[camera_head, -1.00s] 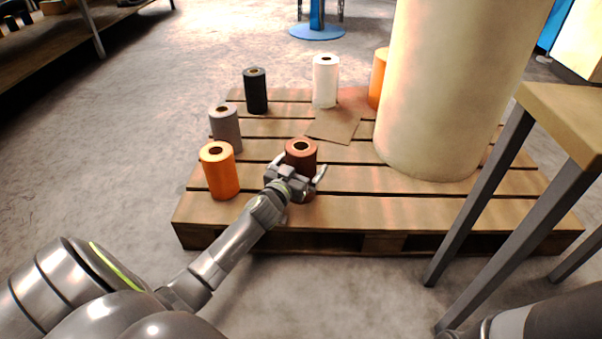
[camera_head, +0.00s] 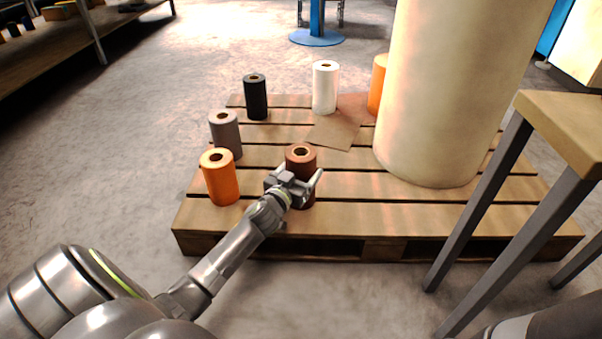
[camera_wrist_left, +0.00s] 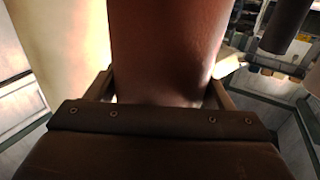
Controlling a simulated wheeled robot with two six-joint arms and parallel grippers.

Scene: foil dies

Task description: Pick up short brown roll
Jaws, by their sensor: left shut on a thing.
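The short brown roll (camera_head: 301,158) stands upright near the front middle of the wooden pallet (camera_head: 350,214). My left gripper (camera_head: 297,189) is shut on it from the front, one finger on each side. In the left wrist view the brown roll (camera_wrist_left: 165,50) fills the space between the two fingers (camera_wrist_left: 163,92). The gripper hides part of the roll's lower body, and I cannot tell whether its base touches the boards. My right gripper is not in view.
An orange roll (camera_head: 220,178) and a grey roll (camera_head: 225,135) stand to the left. A black roll (camera_head: 256,97), a white roll (camera_head: 325,88) and another orange roll (camera_head: 377,85) stand behind. A big cream cylinder (camera_head: 445,95) and a table (camera_head: 565,120) are to the right.

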